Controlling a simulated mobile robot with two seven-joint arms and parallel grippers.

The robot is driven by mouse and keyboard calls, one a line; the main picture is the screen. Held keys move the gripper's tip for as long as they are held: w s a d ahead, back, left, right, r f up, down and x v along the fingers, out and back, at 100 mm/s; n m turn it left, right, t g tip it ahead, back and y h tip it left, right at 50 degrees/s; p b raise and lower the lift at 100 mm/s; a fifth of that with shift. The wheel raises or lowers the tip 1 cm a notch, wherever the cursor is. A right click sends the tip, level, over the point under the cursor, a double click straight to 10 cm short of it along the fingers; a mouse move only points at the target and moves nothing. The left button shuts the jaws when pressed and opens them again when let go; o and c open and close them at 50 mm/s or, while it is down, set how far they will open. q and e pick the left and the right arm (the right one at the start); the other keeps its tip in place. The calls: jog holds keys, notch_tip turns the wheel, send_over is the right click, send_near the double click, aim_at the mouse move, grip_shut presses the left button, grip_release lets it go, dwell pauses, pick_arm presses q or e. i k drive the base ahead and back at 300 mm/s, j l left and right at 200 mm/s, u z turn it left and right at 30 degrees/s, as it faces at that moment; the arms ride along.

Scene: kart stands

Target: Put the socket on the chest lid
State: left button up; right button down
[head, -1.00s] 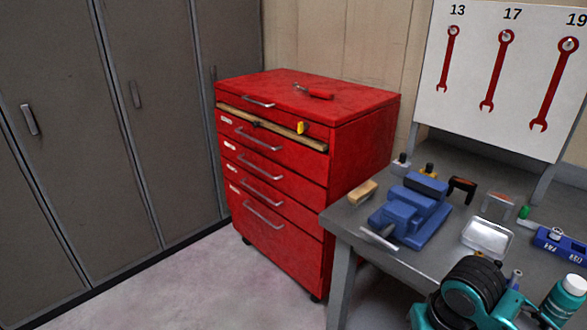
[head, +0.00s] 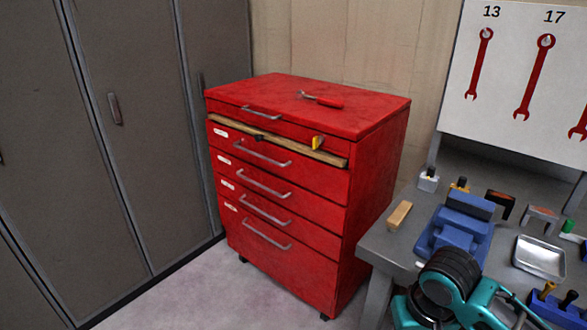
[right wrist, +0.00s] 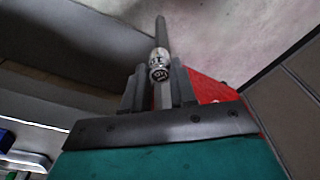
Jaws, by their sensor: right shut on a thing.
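The red tool chest (head: 290,240) stands against the back wall, and its lid (head: 365,112) is closed. A red-handled tool (head: 322,99) lies on the lid. My right gripper (right wrist: 160,90) is shut on a small shiny metal socket (right wrist: 159,66), which sits between the fingertips with its marked end towards the camera. In the head view the right gripper and the socket cannot be made out; only my teal arm shows at the bottom right. A patch of red shows past the fingers in the right wrist view. My left gripper is in neither view.
The grey workbench (head: 385,240) is right of the chest, carrying a blue vise (head: 462,225), a wooden block (head: 399,214) and a metal tray (head: 540,257). A wrench board (head: 510,60) stands behind it. Grey lockers (head: 110,150) line the left. Floor before the chest is clear.

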aim_at(260, 93)
jog(key=i+j, duration=0.2)
jog(key=j, duration=0.15)
jog(key=i+j+z, duration=0.1)
jog(key=j, duration=0.25)
jog(key=i+j, duration=0.3)
jog(key=i+j+z, duration=0.1)
jog(key=j, duration=0.35)
jog(key=i+j, duration=0.4)
jog(key=i+j+z, duration=0.15)
jog(key=i+j, duration=0.2)
jog(key=j, duration=0.15)
jog(key=i+j, duration=0.35)
jog(key=j, duration=0.15)
